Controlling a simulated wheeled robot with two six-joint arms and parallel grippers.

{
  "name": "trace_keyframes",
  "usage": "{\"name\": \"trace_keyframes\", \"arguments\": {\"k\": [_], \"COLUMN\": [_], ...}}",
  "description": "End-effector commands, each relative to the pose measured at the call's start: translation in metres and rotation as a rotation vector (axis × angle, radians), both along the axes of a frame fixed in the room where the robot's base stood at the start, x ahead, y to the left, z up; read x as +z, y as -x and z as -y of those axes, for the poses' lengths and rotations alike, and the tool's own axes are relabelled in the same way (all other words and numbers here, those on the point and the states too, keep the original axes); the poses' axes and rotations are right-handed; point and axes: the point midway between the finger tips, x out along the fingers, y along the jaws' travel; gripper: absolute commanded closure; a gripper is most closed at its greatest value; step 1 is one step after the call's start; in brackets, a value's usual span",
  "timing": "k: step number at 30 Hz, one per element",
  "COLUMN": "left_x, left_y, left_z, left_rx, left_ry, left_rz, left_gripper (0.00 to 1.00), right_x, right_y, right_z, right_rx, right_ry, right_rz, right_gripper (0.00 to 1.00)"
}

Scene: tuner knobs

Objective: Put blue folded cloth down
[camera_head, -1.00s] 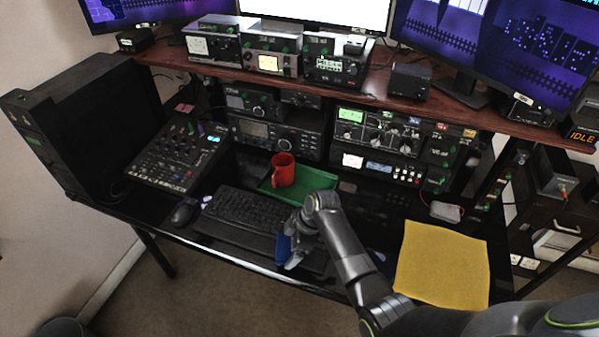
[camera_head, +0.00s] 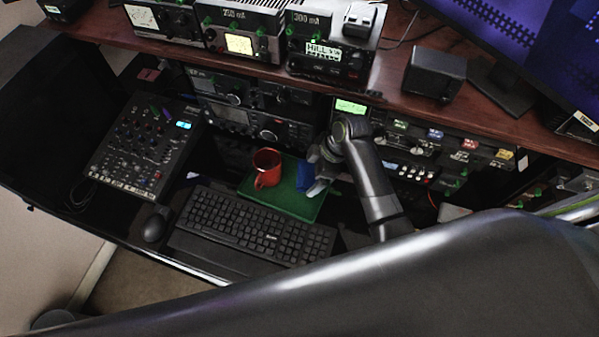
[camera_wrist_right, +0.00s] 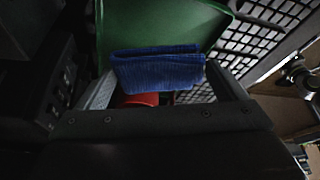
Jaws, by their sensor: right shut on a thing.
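My right gripper (camera_head: 312,180) is shut on the blue folded cloth (camera_head: 304,174), over the right part of the green mat (camera_head: 288,202). Whether the cloth touches the mat is unclear. In the right wrist view the cloth (camera_wrist_right: 158,72) lies across between the two fingers, with the green mat (camera_wrist_right: 160,25) beyond it. The red mug (camera_head: 267,170) stands on the left part of the mat, left of the cloth; part of it shows below the cloth in the right wrist view (camera_wrist_right: 138,100). My left gripper is not in view.
A black keyboard (camera_head: 255,225) lies in front of the mat, with a mouse (camera_head: 157,223) to its left. A mixer (camera_head: 140,150) is at the left. Radios (camera_head: 255,115) stand behind the mat under the wooden shelf (camera_head: 390,95). My own arm covers the front right.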

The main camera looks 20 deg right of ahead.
Motion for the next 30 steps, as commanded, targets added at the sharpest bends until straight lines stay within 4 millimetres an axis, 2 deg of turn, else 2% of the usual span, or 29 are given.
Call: {"name": "trace_keyframes", "arguments": {"k": [3,8,11,18,22,28,29,30], "left_x": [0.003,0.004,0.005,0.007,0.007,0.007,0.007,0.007], "left_y": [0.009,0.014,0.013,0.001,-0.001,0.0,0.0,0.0], "left_z": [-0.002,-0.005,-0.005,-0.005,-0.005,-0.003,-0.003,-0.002], "left_rx": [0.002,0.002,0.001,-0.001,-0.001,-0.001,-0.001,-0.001], "left_ry": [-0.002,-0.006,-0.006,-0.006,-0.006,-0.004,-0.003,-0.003], "left_rz": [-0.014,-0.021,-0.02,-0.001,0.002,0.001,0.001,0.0], "left_gripper": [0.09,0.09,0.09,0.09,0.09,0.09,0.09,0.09], "right_x": [-0.021,-0.039,-0.045,-0.075,-0.083,-0.083,-0.083,-0.083], "right_y": [0.001,0.0,0.0,0.001,0.0,0.0,0.0,0.0], "right_z": [0.0,0.0,0.0,0.0,0.0,0.0,0.0,0.0], "right_rx": [0.0,0.001,0.0,0.001,0.001,0.001,0.001,0.001], "right_ry": [0.001,0.0,0.0,0.0,0.0,0.0,0.001,0.001], "right_rz": [-0.005,-0.002,-0.001,-0.003,-0.001,0.0,0.0,0.0], "right_gripper": [0.27,0.27,0.27,0.27,0.27,0.27,0.08,0.03]}}
